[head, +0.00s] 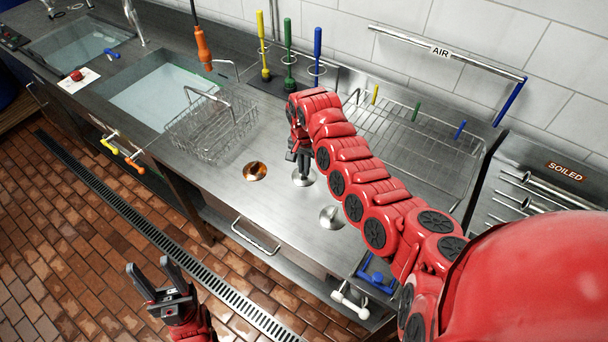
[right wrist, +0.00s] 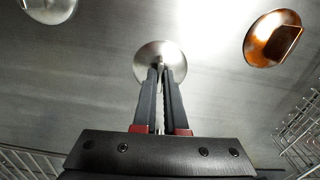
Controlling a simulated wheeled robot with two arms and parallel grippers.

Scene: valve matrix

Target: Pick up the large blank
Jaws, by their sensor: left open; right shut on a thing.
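Three round blanks with raised tabs are on the steel counter (head: 225,190): a copper one (head: 254,172), a middle steel one (head: 304,182) and another steel one (head: 331,218). I cannot tell by size which is the large one. My right gripper (head: 301,176) points down and is shut on the middle steel blank's tab. In the right wrist view the fingers (right wrist: 161,70) meet at this disc (right wrist: 160,50), partly hiding it; it appears to rest on the counter. My left gripper (head: 152,267) is open and empty over the floor, apart from the counter.
A wire basket (head: 212,125) stands left of the blanks by the sink (head: 165,95). A wire rack (head: 415,150) is behind my right arm. An orange-handled hose (head: 203,48) hangs above. A SOILED-labelled unit (head: 540,180) stands right. The counter's front is fairly clear.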

